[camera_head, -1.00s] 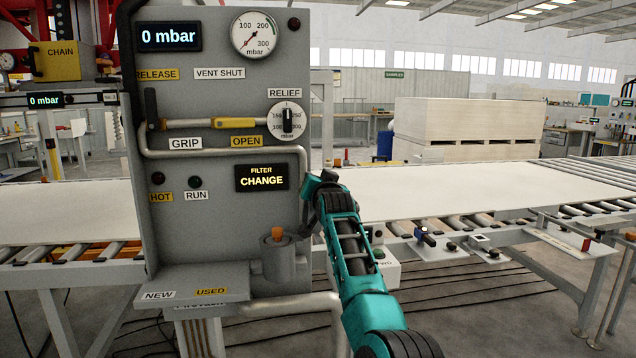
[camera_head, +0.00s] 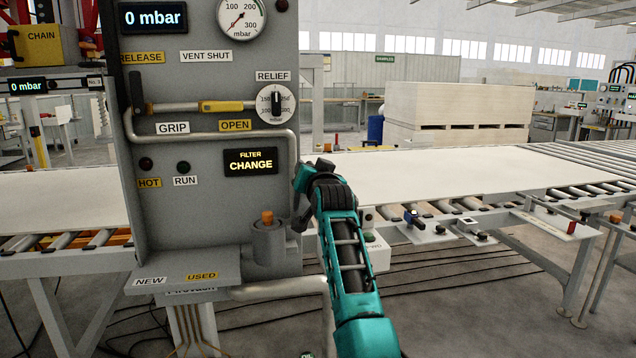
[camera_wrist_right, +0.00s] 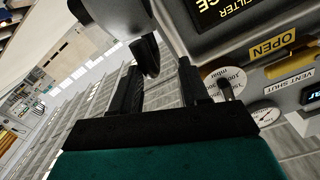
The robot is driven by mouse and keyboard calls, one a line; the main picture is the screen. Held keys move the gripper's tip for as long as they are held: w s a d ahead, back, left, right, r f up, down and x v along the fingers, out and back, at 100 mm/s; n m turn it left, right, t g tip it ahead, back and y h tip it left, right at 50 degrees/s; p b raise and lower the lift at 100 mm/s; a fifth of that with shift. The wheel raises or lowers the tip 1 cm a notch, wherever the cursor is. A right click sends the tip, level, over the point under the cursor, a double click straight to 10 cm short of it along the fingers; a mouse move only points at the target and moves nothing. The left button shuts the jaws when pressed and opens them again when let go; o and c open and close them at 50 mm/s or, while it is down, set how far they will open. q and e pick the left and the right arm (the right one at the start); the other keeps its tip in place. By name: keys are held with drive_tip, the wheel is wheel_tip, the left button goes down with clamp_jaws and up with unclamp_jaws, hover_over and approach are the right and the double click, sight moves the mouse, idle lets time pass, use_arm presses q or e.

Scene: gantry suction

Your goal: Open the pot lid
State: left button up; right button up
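The grey cylindrical filter pot (camera_head: 272,255) stands on the ledge at the lower right of the grey panel. Its grey lid (camera_head: 266,226) has an orange knob (camera_head: 267,216) on top, and it appears seated on the pot. My right gripper (camera_head: 298,208) is just right of and above the pot, seen partly from behind. In the right wrist view its two dark fingers (camera_wrist_right: 162,72) are apart. A dark curved part (camera_wrist_right: 146,56) beside a grey body shows near the left finger; I cannot tell whether they touch. My left gripper is not in view.
The grey panel (camera_head: 205,205) carries gauges, a pipe (camera_head: 215,139), a yellow-handled valve (camera_head: 222,106) and a lit "FILTER CHANGE" display (camera_head: 250,162). The ledge (camera_head: 170,283) has NEW and USED labels. A roller conveyor with a white sheet (camera_head: 430,175) lies behind on the right.

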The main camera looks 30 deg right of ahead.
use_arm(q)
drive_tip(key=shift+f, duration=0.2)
use_arm(e)
drive_tip(key=v, duration=0.8)
drive_tip(key=shift+w, duration=0.1)
drive_tip(key=shift+c, duration=0.3)
